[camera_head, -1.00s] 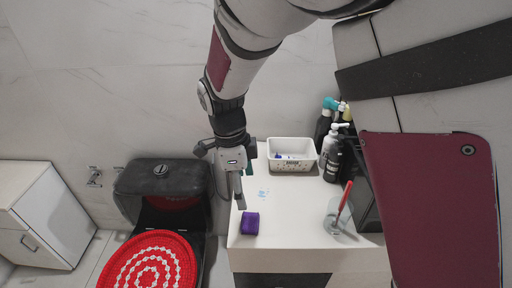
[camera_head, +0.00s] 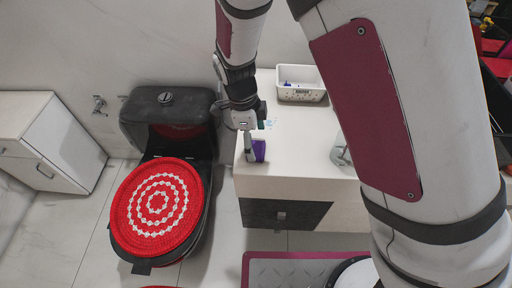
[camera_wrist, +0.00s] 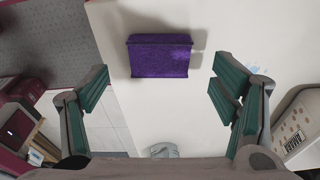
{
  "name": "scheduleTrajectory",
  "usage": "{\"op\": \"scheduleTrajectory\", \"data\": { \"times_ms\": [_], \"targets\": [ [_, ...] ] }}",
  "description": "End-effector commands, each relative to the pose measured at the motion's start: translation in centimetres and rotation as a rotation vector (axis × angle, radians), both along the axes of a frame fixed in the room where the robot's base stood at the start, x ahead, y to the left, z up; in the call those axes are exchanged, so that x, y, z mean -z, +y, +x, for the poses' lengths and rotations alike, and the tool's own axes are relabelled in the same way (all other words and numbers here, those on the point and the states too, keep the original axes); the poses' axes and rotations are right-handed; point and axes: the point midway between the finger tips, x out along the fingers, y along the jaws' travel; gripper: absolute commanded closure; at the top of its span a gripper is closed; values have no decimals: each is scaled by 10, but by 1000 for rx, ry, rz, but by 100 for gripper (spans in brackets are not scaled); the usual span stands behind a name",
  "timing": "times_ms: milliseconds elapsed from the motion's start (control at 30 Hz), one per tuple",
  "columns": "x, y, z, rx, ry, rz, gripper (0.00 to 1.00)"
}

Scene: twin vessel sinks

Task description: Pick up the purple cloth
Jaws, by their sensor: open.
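The purple cloth (camera_head: 259,150) is a small folded block near the left edge of the white counter. It also shows in the wrist view (camera_wrist: 160,56), at the top middle. My gripper (camera_head: 248,147) is at the cloth in the head view, partly overlapping it. In the wrist view my gripper (camera_wrist: 155,92) is open, with green-padded fingers spread to the left and right, wider than the cloth. The cloth lies beyond the fingertips, roughly centred between them. Nothing is between the fingers.
A white basket (camera_head: 301,84) stands at the back of the counter (camera_head: 290,150). A glass cup (camera_head: 341,152) stands to the right, partly hidden by my arm. A black toilet with a red round cover (camera_head: 157,203) stands left of the counter, with a gap between.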

Motion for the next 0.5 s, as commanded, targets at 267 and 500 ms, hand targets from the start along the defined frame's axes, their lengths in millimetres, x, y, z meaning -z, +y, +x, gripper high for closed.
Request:
{"op": "scheduleTrajectory", "data": {
  "times_ms": [267,500],
  "targets": [
    [30,-4,-1,-1,0,-1,20],
    [30,-4,-1,-1,-1,0,22]
  ]
}}
